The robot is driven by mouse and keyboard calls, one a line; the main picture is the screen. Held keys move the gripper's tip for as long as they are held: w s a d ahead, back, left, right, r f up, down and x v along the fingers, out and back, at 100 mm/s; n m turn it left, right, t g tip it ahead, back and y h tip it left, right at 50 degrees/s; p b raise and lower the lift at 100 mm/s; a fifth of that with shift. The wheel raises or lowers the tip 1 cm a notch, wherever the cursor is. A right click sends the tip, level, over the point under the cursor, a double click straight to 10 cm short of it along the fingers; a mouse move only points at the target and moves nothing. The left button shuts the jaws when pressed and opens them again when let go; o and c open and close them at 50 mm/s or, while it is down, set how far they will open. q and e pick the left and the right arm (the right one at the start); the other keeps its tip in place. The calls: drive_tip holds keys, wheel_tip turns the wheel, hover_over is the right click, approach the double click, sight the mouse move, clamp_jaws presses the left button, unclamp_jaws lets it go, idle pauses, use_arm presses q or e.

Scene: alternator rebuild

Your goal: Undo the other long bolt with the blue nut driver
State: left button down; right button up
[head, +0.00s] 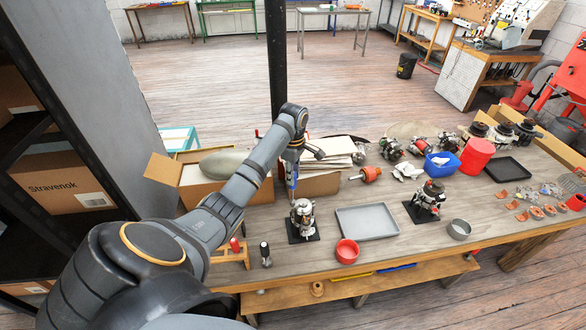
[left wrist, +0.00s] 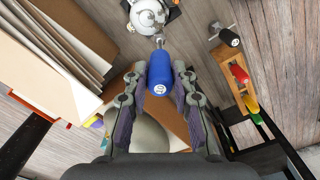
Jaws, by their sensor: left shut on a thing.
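My left gripper (head: 292,166) is shut on the blue nut driver (head: 292,181), above an alternator (head: 302,214) on a black base plate (head: 292,237) at the table's front. In the left wrist view the blue handle (left wrist: 161,72) lies between the fingers of the left gripper (left wrist: 160,82). Its metal shank points toward the pale round end of the alternator (left wrist: 149,14). The shank's end is at or just above the alternator; I cannot tell if it sits on a bolt. The long bolts are too small to make out. My right gripper is not in view.
A wooden tool rack (head: 231,258) and a black-handled tool (head: 265,252) stand left of the alternator. A grey tray (head: 368,222), a red bowl (head: 347,250) and a second alternator (head: 430,197) are to its right.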

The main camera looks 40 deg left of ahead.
use_arm(q)
drive_tip(key=m, duration=0.4)
drive_tip(key=shift+m, duration=0.4)
drive_tip(key=m, duration=1.3)
drive_tip(key=shift+s, duration=0.1)
drive_tip(key=shift+f, duration=0.55)
